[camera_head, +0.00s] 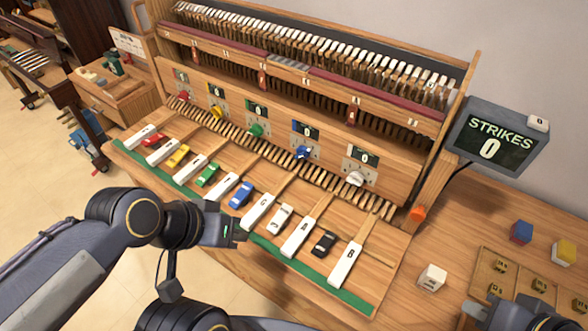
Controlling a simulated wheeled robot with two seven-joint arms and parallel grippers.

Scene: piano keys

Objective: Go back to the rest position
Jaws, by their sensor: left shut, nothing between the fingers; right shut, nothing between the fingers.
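The piano keyboard has a row of white keys with letters, such as the B key (345,264) and the A key (297,237). My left gripper (240,235) is shut and empty, in front of the middle keys at the green front strip (275,250). My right gripper (550,318) is at the bottom right corner, partly cut off, shut and empty beside the wooden tray.
A screen (492,140) reads STRIKES 0. Numbered counters with coloured knobs, such as the blue knob (303,153), line the panel.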

